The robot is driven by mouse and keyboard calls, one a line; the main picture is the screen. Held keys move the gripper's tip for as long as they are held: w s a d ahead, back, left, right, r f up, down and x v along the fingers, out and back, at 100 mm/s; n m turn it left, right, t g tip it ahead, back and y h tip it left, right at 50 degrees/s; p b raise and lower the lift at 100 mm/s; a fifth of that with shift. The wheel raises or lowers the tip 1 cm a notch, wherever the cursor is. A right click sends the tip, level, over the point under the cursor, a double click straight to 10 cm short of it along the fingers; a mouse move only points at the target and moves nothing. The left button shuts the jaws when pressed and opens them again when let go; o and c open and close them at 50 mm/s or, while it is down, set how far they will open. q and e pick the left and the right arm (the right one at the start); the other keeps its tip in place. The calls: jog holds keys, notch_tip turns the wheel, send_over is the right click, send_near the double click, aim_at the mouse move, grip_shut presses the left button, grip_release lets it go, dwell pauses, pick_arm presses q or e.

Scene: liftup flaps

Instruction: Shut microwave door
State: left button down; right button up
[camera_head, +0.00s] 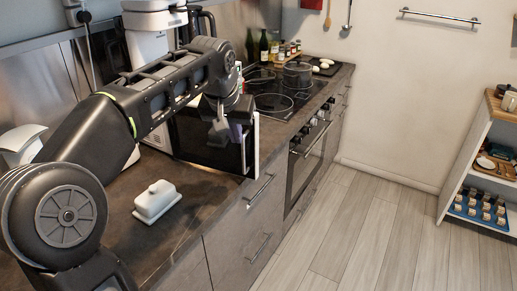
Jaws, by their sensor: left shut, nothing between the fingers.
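The microwave (202,143) stands on the dark countertop, with a black glass panel and a pale upright edge (256,146) at its right. My left arm crosses in front and hides much of it, so I cannot tell how far the door is open. My left gripper (238,134) is shut and empty, pointing down at the right part of the black panel. I cannot tell whether it touches the panel. My right gripper is out of view.
A white butter dish (156,202) sits on the near countertop (190,215). A cooktop with a pot (297,74) and bottles lies beyond the microwave. An oven (305,160) is below it. The wooden floor is clear; a shelf unit (462,165) stands right.

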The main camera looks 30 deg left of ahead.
pick_arm(q)
jog(key=shift+s+d+f+g, duration=0.1)
jog(key=shift+s+f+g, duration=0.15)
jog(key=shift+s, duration=0.3)
jog(key=shift+s+d+f+g, duration=0.15)
jog(key=shift+s+g, duration=0.1)
jog(key=shift+s, duration=0.25)
jog(key=shift+a+f, duration=0.1)
jog(key=w+a+f+p, duration=0.2)
jog(key=w+f, duration=0.5)
jog(key=f, duration=0.2)
jog(key=shift+a, duration=0.4)
jog(key=shift+w+f, duration=0.1)
jog(key=shift+w, duration=0.05)
